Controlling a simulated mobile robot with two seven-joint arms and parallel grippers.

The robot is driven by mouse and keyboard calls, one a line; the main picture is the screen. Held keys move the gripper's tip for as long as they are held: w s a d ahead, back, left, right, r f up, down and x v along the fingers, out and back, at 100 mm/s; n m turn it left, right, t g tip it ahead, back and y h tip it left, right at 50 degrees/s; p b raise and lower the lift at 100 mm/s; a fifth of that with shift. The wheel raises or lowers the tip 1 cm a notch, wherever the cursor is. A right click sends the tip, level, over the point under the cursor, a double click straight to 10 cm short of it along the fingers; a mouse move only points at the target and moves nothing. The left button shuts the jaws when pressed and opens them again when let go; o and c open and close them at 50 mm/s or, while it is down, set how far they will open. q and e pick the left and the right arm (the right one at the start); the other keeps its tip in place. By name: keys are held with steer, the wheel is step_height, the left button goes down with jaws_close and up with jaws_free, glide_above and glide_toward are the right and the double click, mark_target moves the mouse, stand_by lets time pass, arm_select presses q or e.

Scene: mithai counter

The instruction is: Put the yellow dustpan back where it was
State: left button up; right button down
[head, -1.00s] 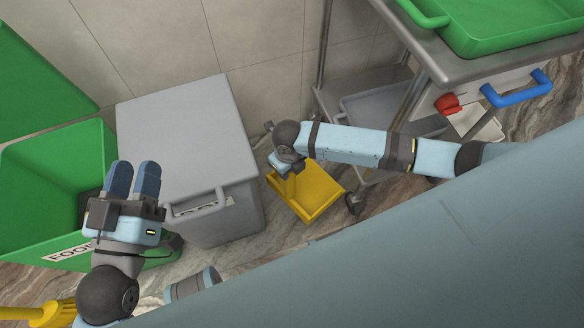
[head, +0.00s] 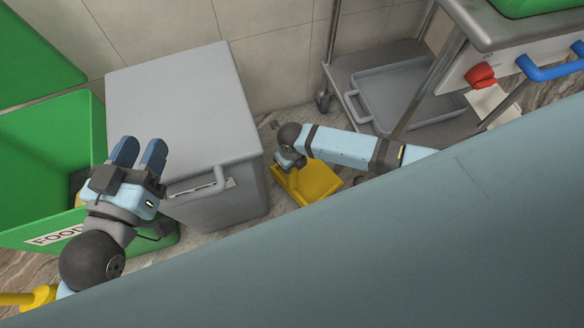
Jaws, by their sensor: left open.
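The yellow dustpan (head: 312,183) is on the floor between the grey bin and the steel trolley, its pan facing up. My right gripper (head: 288,163) is at the dustpan's handle end. My wrist covers its fingers and most of the handle, so I cannot tell whether they are shut on it. My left gripper (head: 138,153) is open and empty, in front of the grey bin's left side and well away from the dustpan.
A lidded grey bin (head: 180,100) stands left of the dustpan, beside an open green food bin (head: 50,150). The steel trolley (head: 375,62) with a grey tray (head: 400,95) is on the right. A tiled wall is behind. A yellow object (head: 25,298) shows at lower left.

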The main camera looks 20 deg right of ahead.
arm_select(q)
steer(key=shift+w+a+r+m+t+b, duration=0.3)
steer(key=shift+w+m+b, duration=0.4)
steer(key=shift+b, duration=0.4)
arm_select(e)
step_height(320, 180, down, 4)
steer(key=shift+f, duration=0.2)
steer(key=c, duration=0.7)
jaws_free()
steer(key=shift+f, duration=0.1)
arm_select(q)
steer(key=shift+s+f, duration=0.1)
arm_select(e)
steer(key=shift+o, duration=0.2)
